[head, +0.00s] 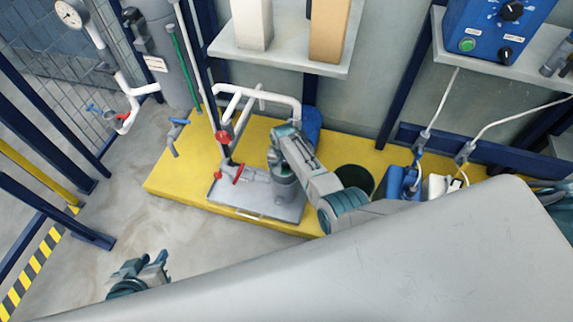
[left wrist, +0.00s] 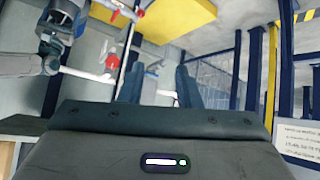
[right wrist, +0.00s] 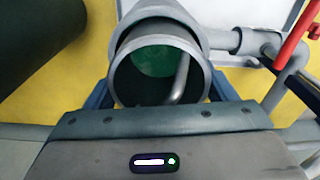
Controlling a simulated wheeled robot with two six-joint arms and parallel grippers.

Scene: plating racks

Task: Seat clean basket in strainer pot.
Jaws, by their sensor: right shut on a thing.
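The strainer pot (head: 287,193), a grey upright cylinder joined to side pipes, stands on the grey plate. My right gripper (head: 280,150) is over it. In the right wrist view its fingers (right wrist: 160,95) flank a grey open ring with green inside and a bent rod, seemingly the clean basket (right wrist: 113,75). The gripper is shut on it. The pot's rim (right wrist: 165,15) shows just beyond, overlapped by the ring. I cannot tell how deep the basket sits. My left gripper (head: 142,268) is open and empty over the floor at lower left; its parted fingers show in the left wrist view (left wrist: 158,88).
Red valve handles (head: 238,174) and white pipes (head: 270,100) stand left of and behind the pot. A dark round bin (head: 355,178) and a blue pump (head: 402,182) stand to the right on the yellow platform (head: 170,180). The floor (head: 200,245) in front is clear.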

